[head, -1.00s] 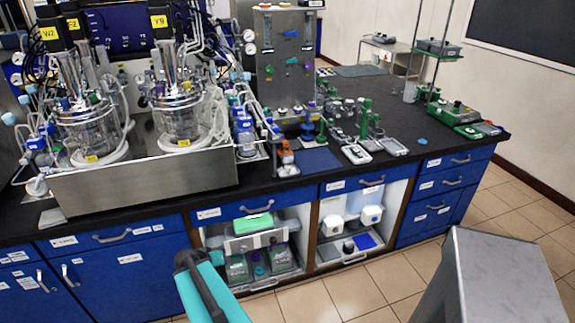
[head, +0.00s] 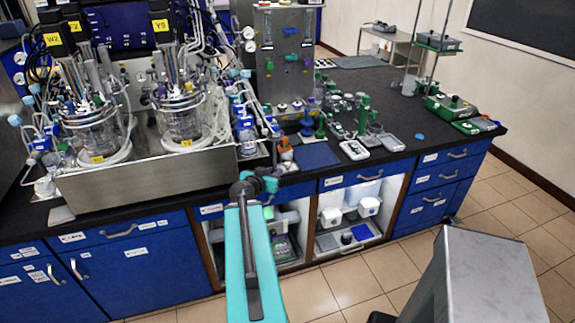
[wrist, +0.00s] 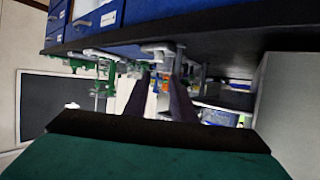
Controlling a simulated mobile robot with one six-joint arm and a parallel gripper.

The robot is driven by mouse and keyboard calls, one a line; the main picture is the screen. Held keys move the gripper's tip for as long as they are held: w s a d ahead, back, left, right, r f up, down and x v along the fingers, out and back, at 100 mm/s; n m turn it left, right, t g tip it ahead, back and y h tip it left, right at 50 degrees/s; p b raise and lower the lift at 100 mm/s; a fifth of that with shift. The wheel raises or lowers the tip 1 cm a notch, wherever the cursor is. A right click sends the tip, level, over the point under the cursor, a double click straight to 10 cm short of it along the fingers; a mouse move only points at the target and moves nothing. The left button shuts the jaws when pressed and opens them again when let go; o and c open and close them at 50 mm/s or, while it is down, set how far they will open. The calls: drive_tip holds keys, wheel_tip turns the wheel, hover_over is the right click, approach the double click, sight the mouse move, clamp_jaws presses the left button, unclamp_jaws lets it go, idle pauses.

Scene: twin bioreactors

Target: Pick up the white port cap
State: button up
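I cannot pick out the white port cap for certain in either view; several small white parts lie around the bioreactors and on the bench, too small to tell apart. My gripper (wrist: 160,95) shows in the wrist view as two dark fingers, apart, with nothing visible held between them. In the head view my teal arm reaches up to the bench's front edge, and the fingers cannot be made out there. Two glass bioreactor vessels, the left one (head: 97,135) and the right one (head: 183,118), stand in a steel tray (head: 150,182) left of my arm.
The black bench top (head: 400,170) holds a blue mat (head: 315,156), a small white-framed device (head: 354,150) and green stands (head: 362,118). A steel panel unit (head: 285,60) stands behind. Below are blue drawers and open shelves. The wrist view is upside down, with the bench edge close.

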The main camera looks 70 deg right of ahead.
drive_tip(key=shift+d+f, duration=0.1)
drive_tip(key=shift+f, duration=0.05)
approach(287, 164)
drive_tip(key=shift+b+x, duration=0.4)
drive_tip(key=shift+x, duration=1.4)
drive_tip(key=shift+w, duration=0.15)
drive_tip(key=shift+r+p+x, duration=0.2)
drive_tip(key=shift+p+x, duration=1.1)
drive_tip(key=shift+x, duration=0.2)
drive_tip(key=shift+p+x, duration=0.5)
drive_tip(key=shift+x, duration=0.65)
drive_tip(key=shift+f, duration=0.1)
